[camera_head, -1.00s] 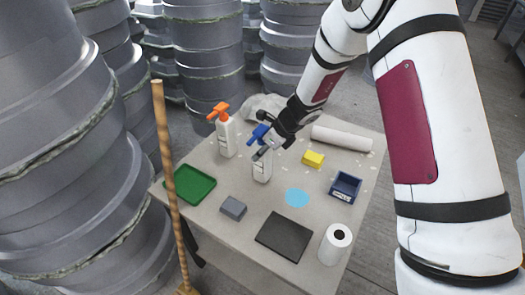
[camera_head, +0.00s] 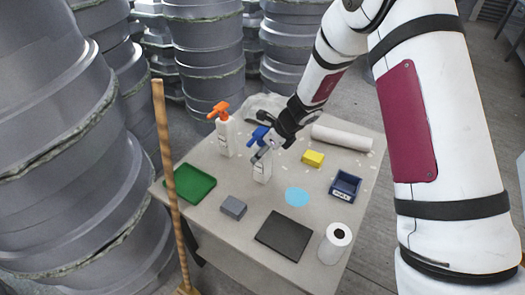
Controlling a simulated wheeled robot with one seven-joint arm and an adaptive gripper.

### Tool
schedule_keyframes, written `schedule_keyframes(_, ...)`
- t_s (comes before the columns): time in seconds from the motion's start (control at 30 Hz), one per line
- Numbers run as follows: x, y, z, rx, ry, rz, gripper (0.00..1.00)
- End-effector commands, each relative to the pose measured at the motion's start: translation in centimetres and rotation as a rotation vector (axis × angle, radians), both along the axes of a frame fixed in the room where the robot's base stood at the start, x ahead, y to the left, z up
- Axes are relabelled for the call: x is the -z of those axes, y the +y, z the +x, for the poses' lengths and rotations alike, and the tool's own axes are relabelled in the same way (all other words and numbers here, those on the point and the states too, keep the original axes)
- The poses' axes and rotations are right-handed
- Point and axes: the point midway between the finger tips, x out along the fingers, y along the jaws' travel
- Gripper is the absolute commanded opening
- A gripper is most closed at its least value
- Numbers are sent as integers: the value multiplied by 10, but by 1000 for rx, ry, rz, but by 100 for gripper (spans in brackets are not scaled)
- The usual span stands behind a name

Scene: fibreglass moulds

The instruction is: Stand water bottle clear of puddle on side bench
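My gripper (camera_head: 254,140) is at the bottle's upper part, reaching in from the upper right. Its fingers look spread, one dark finger behind the blue head and one grey fingertip in front of the neck. The gripper hides part of the bottle's neck, and contact is hard to judge.
A white bottle with an orange trigger (camera_head: 224,136) stands to the left.

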Motion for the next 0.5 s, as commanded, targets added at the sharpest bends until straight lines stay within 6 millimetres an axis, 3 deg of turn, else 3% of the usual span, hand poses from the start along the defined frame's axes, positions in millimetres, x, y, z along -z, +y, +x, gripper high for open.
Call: schedule_keyframes(0.5,-84,-40,-26,2,-3,1,63)
